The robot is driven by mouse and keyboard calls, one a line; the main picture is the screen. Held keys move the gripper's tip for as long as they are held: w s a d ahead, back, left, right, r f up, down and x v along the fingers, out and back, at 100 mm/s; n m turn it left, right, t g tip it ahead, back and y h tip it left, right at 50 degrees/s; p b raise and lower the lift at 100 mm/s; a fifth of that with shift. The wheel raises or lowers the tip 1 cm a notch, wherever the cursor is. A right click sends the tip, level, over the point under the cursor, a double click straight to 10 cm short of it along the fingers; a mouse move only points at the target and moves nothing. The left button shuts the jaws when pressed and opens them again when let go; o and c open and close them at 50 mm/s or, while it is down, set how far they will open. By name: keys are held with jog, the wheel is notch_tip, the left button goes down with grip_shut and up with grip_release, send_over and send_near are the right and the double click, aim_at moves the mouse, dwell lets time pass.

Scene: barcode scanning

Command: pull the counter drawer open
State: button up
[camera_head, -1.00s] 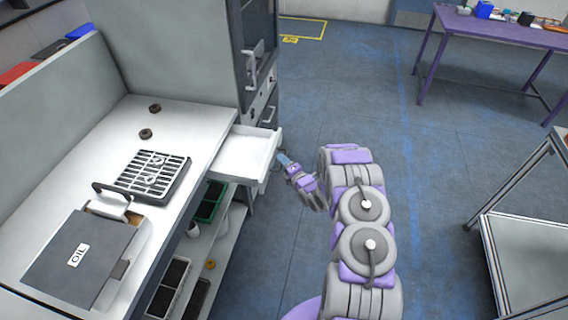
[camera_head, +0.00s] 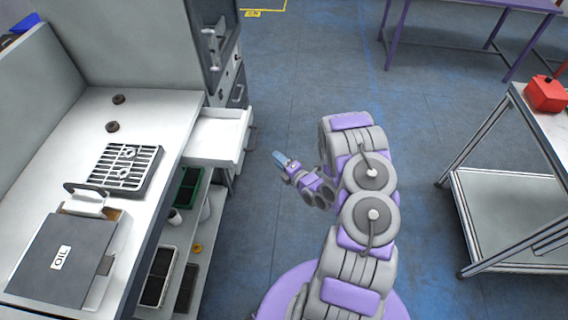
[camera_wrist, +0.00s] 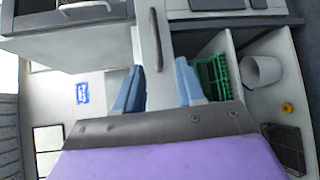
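The counter drawer (camera_head: 218,137) is white and stands pulled out from the counter's right side, under the worktop. In the wrist view its handle (camera_wrist: 154,38) is a grey bar, lined up with the gap between my blue fingers. My gripper (camera_head: 280,158) is to the right of the drawer front, with a visible gap of floor between them. The wrist view shows my gripper (camera_wrist: 158,72) open and empty, the fingers spread apart.
The counter (camera_head: 165,110) carries an OIL box (camera_head: 65,258), a black grid tray (camera_head: 126,168) and two dark rings. Shelves with bins (camera_head: 187,190) lie below. A tall dark cabinet (camera_head: 228,60) stands behind the drawer. A metal-framed cart (camera_head: 500,200) is at right. Floor between is clear.

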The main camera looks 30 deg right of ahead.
jog(key=shift+v, duration=1.2)
jog(key=w+d+r+m+g+h, duration=0.2)
jog(key=d+r+m+g+h, duration=0.2)
jog(key=d+r+g, duration=0.25)
jog(key=s+a+r+m+g+h, duration=0.25)
jog(key=s+r+m, duration=0.35)
jog(key=r, duration=0.5)
jog(key=s+a+r+m+g+y, duration=0.1)
jog(key=s+a+r+m+g, duration=0.2)
jog(key=s, duration=0.7)
jog(key=s+a+r+m+g+y, duration=0.1)
jog(key=s+a+r+m+g, duration=0.2)
jog(key=s+a+r, duration=0.4)
jog(key=s+a+r+m+g+y, duration=0.2)
jog(key=s+a+r+m, duration=0.3)
jog(key=s+a, duration=0.8)
jog(key=shift+s+g, duration=0.5)
jog(key=shift+s, duration=0.7)
